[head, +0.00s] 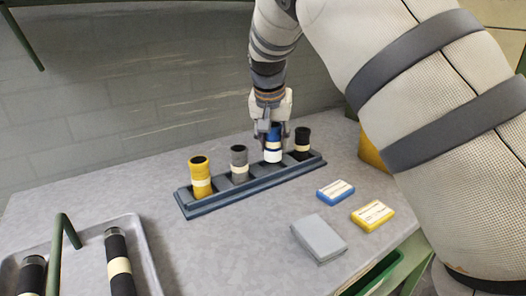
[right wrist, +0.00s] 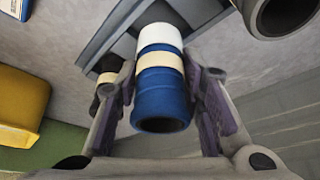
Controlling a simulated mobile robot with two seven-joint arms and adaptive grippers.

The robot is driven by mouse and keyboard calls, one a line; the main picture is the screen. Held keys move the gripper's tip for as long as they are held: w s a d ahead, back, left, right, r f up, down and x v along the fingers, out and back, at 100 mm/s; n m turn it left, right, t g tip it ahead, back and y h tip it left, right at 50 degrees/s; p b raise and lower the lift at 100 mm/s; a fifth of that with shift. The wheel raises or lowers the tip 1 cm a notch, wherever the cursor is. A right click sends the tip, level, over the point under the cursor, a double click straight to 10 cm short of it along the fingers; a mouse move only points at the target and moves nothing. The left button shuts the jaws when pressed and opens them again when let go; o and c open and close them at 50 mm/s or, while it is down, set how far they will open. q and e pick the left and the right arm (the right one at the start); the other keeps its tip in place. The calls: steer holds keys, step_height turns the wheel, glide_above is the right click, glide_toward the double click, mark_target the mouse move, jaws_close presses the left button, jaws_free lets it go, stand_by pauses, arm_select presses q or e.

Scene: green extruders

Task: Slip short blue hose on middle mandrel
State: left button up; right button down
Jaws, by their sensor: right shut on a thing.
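The short blue hose (head: 273,134) has a cream band and a white lower end. It stands upright at the third place of a dark rack (head: 215,205), between a grey hose (head: 239,160) and a black hose (head: 302,142). My right gripper (head: 272,130) comes from above and is shut on the blue hose near its upper end. In the right wrist view the blue hose (right wrist: 162,95) lies between both fingers of my gripper (right wrist: 165,110). I cannot tell whether its white end still sits in the rack. No middle mandrel can be made out. My left gripper is not in view.
A yellow hose (head: 200,178) stands at the rack's left end. A blue box (head: 335,191), a yellow box (head: 372,215) and a grey box (head: 318,239) lie right of the rack.

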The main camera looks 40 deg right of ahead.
step_height(320, 180, down, 3)
steer(key=shift+w+d+f, duration=0.1)
steer(key=shift+d+f, duration=0.05)
steer(key=shift+f, duration=0.15)
steer(key=c, duration=1.1)
jaws_free()
steer(key=shift+f, duration=0.1)
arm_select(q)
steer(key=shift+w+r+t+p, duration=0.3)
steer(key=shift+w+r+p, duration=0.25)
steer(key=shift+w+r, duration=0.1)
arm_select(e)
steer(key=v, duration=1.2)
steer(key=shift+r, duration=0.2)
